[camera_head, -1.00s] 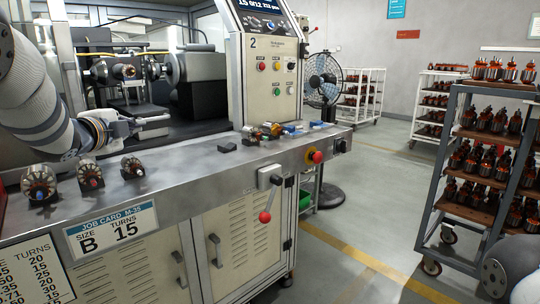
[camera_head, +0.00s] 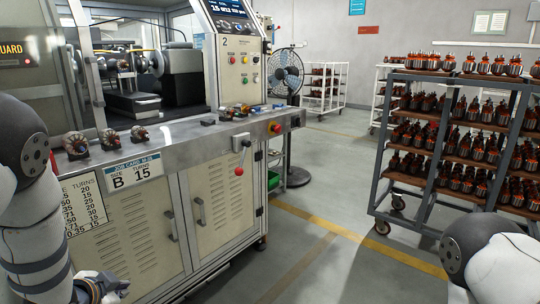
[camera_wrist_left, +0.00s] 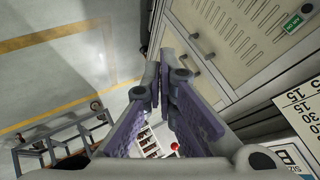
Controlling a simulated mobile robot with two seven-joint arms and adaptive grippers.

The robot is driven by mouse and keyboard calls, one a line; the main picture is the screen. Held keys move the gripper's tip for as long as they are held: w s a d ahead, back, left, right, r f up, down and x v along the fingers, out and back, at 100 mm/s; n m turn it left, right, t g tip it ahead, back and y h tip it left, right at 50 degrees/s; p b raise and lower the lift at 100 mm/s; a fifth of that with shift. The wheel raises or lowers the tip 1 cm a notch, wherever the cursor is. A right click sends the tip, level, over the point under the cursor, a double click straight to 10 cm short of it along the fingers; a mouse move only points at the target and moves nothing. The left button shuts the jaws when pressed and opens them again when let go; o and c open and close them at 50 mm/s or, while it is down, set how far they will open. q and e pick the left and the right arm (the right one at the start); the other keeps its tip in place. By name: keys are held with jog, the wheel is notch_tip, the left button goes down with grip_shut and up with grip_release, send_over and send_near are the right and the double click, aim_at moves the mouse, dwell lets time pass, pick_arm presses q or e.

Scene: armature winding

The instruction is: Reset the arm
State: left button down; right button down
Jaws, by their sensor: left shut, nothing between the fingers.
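My left arm (camera_head: 30,190) comes down along the left edge of the head view. My left gripper (camera_head: 110,288) is low at the bottom left, in front of the machine's cabinet doors and partly cut off by the frame. In the left wrist view the gripper (camera_wrist_left: 166,80) has its two fingers together at the tips, with nothing held. The floor and cabinet show beyond them. My right arm (camera_head: 490,255) shows only in part at the bottom right; its gripper is out of view.
The winding machine's ledge (camera_head: 180,133) carries several armatures, including one (camera_head: 139,134) near the job card (camera_head: 132,172). A red-knobbed lever (camera_head: 239,171) sticks out in front. A loaded rack (camera_head: 380,185) stands at right. Floor between is clear.

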pick_arm(q)
jog(key=s+d+f+n+g, duration=0.25)
jog(key=s+f, duration=0.45)
jog(key=s, duration=0.4)
jog(key=s+d+f+n+g, duration=0.2)
jog(key=s+d+f+g, duration=0.3)
jog(key=s, duration=0.7)
jog(key=s+d+f+n+g+h, duration=0.1)
jog(key=s+d+f+n+g, duration=0.1)
jog(key=s, duration=1.5)
jog(key=shift+d+n+g, duration=0.55)
jog(key=shift+d+n, duration=0.1)
pick_arm(e)
jog(key=shift+s, duration=0.35)
